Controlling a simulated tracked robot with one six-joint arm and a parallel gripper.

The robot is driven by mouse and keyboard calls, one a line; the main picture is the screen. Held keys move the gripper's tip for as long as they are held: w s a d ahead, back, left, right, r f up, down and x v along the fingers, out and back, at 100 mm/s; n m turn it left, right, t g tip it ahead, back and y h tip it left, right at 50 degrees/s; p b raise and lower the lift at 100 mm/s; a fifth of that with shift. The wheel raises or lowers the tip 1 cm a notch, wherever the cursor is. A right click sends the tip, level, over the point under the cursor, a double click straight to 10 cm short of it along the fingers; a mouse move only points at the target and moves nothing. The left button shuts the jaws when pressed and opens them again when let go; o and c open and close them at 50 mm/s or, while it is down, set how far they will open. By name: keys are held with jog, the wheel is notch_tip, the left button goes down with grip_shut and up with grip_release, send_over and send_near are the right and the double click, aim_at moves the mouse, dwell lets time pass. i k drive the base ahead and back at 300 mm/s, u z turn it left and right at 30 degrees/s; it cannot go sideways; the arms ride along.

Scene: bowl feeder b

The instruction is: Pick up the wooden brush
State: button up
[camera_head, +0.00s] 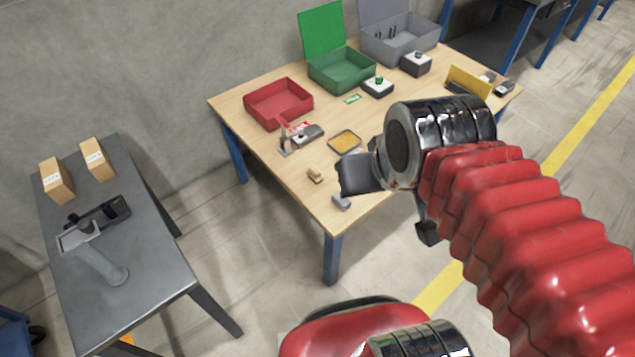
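A small tan wooden piece, which looks like the wooden brush (315,174), lies on the near left part of the wooden table (262,154). My gripper (357,176) is the dark part at the end of my arm, just right of the brush in the picture. A gap shows between them, and the brush is not held. The fingers are seen edge-on and partly hidden by my wrist, so their opening cannot be made out. A small grey piece (341,202) shows just below the gripper; I cannot tell whether it is a fingertip or a thing on the table.
A red bin (278,103), an open green box (342,70) and an open grey case (398,40) stand along the back. A small device (300,134) and a yellow-topped tray (344,142) lie behind the brush. A dark side table (140,285) with cartons stands left, across a floor gap.

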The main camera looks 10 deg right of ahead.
aim_at(315, 173)
jog(key=u, duration=1.1)
jog(key=i, duration=0.55)
jog(key=u, duration=0.25)
